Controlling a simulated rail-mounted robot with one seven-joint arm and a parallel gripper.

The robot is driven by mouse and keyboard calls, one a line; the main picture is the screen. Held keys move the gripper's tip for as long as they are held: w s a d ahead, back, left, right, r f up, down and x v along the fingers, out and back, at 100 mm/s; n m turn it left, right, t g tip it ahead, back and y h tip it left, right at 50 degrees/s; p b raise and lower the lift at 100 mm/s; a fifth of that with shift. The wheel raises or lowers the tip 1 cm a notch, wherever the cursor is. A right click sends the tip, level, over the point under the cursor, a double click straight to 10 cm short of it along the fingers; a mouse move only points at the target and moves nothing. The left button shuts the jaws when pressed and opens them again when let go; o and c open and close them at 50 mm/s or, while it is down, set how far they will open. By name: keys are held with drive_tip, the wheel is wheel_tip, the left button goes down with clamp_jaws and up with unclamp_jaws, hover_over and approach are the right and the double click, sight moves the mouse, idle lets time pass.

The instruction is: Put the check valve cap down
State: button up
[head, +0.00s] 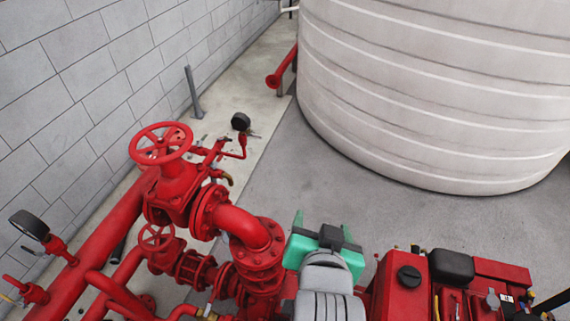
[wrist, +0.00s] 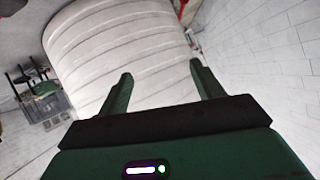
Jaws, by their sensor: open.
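My gripper (head: 322,225) is green, with its fingers spread apart and nothing between them. It is over the right side of the red pump piping in the head view. The wrist view shows both fingers of my gripper (wrist: 161,70) wide apart and empty, pointing toward the large tank. I cannot make out a check valve cap in either view. My own gripper and arm hide part of the pumpset below them.
Red pipes with a large handwheel (head: 161,143) and a gauge (head: 240,122) stand left of my gripper. A red engine (head: 403,285) is at the lower right. A ribbed white tank (head: 440,90) stands behind. Grey floor (head: 300,180) between piping and tank is clear.

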drive_tip(key=s+a+r+n+t, duration=0.1)
drive_tip(key=s+a+r+t, duration=0.1)
drive_tip(key=r, duration=0.9)
drive_tip(key=s+a+r+n+t+y, duration=0.1)
drive_tip(key=s+r+t, duration=0.3)
drive_tip(key=r, duration=0.7)
drive_tip(key=s+a+r+n+t+y, duration=0.1)
drive_tip(key=s+a+r+n+t, duration=0.1)
drive_tip(key=r+t, duration=0.4)
wheel_tip(320, 180, up, 5)
drive_tip(key=shift+s+a+r+t, duration=0.1)
drive_tip(key=shift+s+a+t, duration=0.2)
drive_tip(key=shift+s+a, duration=0.65)
drive_tip(key=shift+w+a, duration=0.1)
drive_tip(key=shift+w, duration=0.05)
